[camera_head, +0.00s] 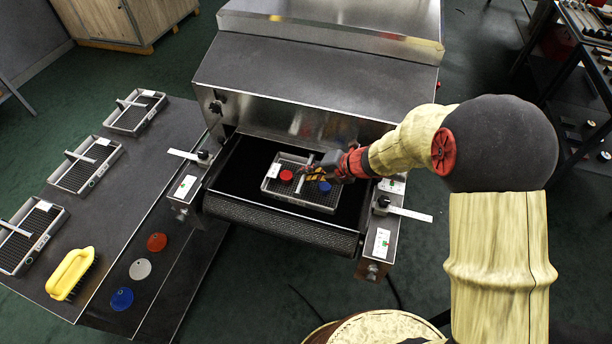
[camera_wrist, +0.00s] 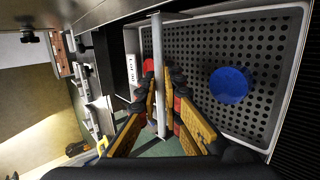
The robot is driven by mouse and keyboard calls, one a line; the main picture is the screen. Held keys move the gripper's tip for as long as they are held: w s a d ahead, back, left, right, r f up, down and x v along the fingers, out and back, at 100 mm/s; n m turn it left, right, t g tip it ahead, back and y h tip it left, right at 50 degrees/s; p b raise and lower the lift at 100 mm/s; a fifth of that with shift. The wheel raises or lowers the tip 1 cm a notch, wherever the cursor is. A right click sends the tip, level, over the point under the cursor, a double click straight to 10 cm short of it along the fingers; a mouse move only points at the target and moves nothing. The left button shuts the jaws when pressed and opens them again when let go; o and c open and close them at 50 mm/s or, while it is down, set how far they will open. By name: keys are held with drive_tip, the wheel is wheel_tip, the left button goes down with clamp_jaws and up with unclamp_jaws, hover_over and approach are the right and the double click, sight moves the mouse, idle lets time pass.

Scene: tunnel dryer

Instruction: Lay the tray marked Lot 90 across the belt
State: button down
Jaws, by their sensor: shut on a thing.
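A grey perforated tray (camera_head: 268,186) is over the black belt (camera_head: 232,172) at the dryer mouth, its long side roughly parallel to the front roller. Whether it rests on the belt or hangs just above is hard to tell. It holds a red disc (camera_head: 286,175) and a blue disc (camera_head: 325,186); the blue disc also shows in the wrist view (camera_wrist: 229,85). A white label (camera_wrist: 132,71) is on its end; I cannot read its print surely. My gripper (camera_wrist: 161,104) is shut on the tray's metal crossbar (camera_wrist: 157,60). My wrist hides part of the tray's right end in the head view.
Side guides with white scales (camera_head: 188,156) (camera_head: 408,214) flank the belt. The dryer hood (camera_head: 300,80) stands behind.

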drive_tip(key=c, duration=2)
unclamp_jaws()
drive_tip(key=shift+o, duration=0.2)
drive_tip(key=p+v, duration=0.4)
drive_tip(key=v, duration=0.8)
